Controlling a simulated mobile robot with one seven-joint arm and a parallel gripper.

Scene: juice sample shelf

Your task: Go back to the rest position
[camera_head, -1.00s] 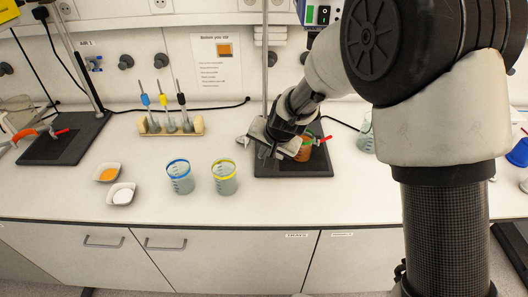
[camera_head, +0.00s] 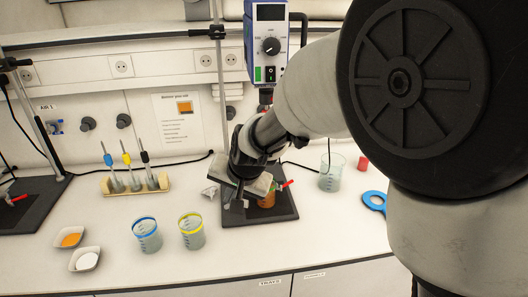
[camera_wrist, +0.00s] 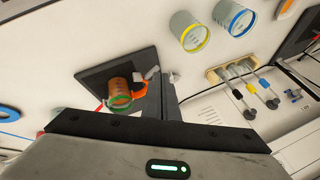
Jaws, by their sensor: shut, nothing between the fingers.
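My gripper (camera_head: 238,192) hangs in the head view over the left part of a black stand base (camera_head: 284,208), apart from the table top. Its fingers are shut and empty; the wrist view shows them as a dark bar (camera_wrist: 171,98). A beaker of orange liquid with a green rim (camera_head: 267,198) stands on the base just right of the gripper, partly hidden by it. In the wrist view the beaker (camera_wrist: 119,92) is left of the fingers, with an orange clamp (camera_wrist: 138,88) beside it. My arm covers the right of the head view.
A stirrer motor (camera_head: 268,45) hangs above the base beside a tall rod (camera_head: 221,90). A blue-rimmed beaker (camera_head: 147,236) and a yellow-rimmed beaker (camera_head: 191,232) stand left. Also seen are a pipette rack (camera_head: 135,188), two small dishes and a clear beaker (camera_head: 331,175).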

